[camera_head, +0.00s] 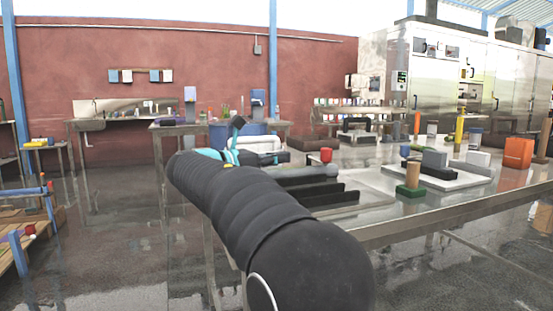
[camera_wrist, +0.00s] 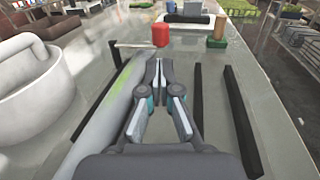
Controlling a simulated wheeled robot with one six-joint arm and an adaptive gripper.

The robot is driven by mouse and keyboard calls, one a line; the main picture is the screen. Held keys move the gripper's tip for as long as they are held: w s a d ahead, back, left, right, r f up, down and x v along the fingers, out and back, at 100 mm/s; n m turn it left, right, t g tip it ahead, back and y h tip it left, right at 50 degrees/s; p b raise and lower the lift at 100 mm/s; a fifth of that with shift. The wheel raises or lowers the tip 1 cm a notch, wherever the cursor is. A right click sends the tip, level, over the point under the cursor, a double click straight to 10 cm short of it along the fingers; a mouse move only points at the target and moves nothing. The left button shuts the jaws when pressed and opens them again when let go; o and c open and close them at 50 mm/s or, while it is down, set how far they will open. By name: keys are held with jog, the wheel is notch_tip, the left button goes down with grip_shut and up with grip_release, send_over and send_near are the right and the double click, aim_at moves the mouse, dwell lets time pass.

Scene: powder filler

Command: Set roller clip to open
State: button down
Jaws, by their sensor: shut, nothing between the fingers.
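My gripper (camera_wrist: 158,68) is shut and empty, with its fingertips together over the bench in the wrist view. A long grey roller (camera_wrist: 110,118) with a green tint lies just left of the fingers. Black bars (camera_wrist: 238,115) run along both sides of it. A red cap-like piece (camera_wrist: 160,36) stands beyond the fingertips; it also shows in the head view (camera_head: 326,155). In the head view the black bars (camera_head: 335,196) lie on the bench right of my arm, which hides much of the gripper. I cannot tell which part is the roller clip or its setting.
A green block (camera_wrist: 216,43) with a wooden post stands beyond the bars. A white basin-like vessel (camera_wrist: 30,85) is close on the left. The bench (camera_head: 440,205) also holds an orange box (camera_head: 518,153) at right. Bare bench surface lies right of the bars.

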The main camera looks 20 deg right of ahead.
aim_at(322, 152)
jog(key=x, duration=1)
jog(key=shift+d, duration=0.2)
